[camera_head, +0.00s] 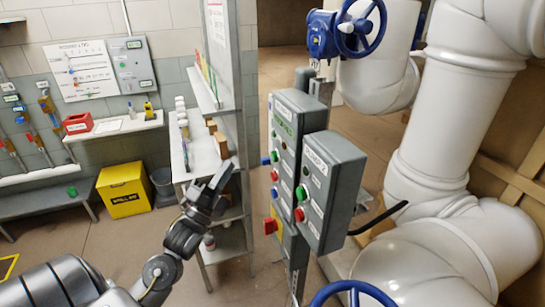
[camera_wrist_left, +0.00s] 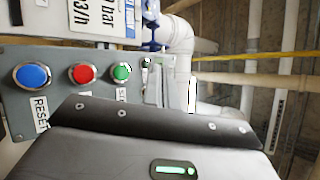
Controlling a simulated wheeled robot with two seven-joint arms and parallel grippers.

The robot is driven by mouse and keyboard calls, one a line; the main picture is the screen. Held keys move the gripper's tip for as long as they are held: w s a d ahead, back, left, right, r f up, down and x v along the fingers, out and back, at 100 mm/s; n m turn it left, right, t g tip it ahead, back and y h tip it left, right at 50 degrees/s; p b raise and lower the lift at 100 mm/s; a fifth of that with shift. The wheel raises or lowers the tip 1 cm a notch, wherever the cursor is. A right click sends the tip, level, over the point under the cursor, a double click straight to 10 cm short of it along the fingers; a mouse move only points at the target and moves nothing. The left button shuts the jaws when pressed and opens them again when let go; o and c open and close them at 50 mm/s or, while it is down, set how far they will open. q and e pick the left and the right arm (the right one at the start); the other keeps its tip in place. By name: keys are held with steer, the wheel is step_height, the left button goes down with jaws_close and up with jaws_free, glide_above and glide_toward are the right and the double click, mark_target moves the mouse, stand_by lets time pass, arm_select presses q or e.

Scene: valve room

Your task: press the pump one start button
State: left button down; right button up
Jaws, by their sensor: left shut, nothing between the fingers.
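A grey control box (camera_head: 285,115) stands in the middle of the head view, with a green button (camera_head: 274,157), a red button (camera_head: 274,175) and a blue button (camera_head: 274,193) on its left face. Its top label is too small to read surely. In the left wrist view, a grey panel carries a blue button (camera_wrist_left: 32,75) by a RESET label, a red button (camera_wrist_left: 82,72) and a green button (camera_wrist_left: 122,72). My left gripper (camera_head: 222,175) is shut and empty, left of the box and apart from it. My right gripper is out of view.
A second box labelled PUMP 2 (camera_head: 335,175) stands at the right, with its own green and red buttons. A red knob (camera_head: 270,226) sits lower down. White pipes (camera_head: 440,130) and a blue valve wheel (camera_head: 362,28) fill the right. A shelf rack (camera_head: 232,215) stands behind my gripper.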

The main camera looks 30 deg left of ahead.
arm_select(q)
steer(key=shift+w, duration=0.1)
steer(key=w+d, duration=0.5)
steer(key=w, duration=0.2)
stand_by(0.4)
steer(key=shift+w+d, duration=0.1)
steer(key=shift+w, duration=0.1)
stand_by(1.9)
steer(key=shift+w+d+f, duration=0.1)
steer(key=shift+w+d, duration=0.05)
steer(key=shift+w, duration=0.05)
steer(key=shift+w+d, duration=0.25)
steer(key=shift+w, duration=0.1)
stand_by(0.8)
steer(key=shift+s, duration=0.1)
stand_by(0.3)
steer(key=shift+s+a, duration=0.5)
steer(key=shift+s, duration=0.1)
steer(key=shift+s+a, duration=0.7)
steer(key=shift+s, duration=0.35)
steer(key=shift+s+a, duration=0.7)
steer(key=shift+s, duration=0.3)
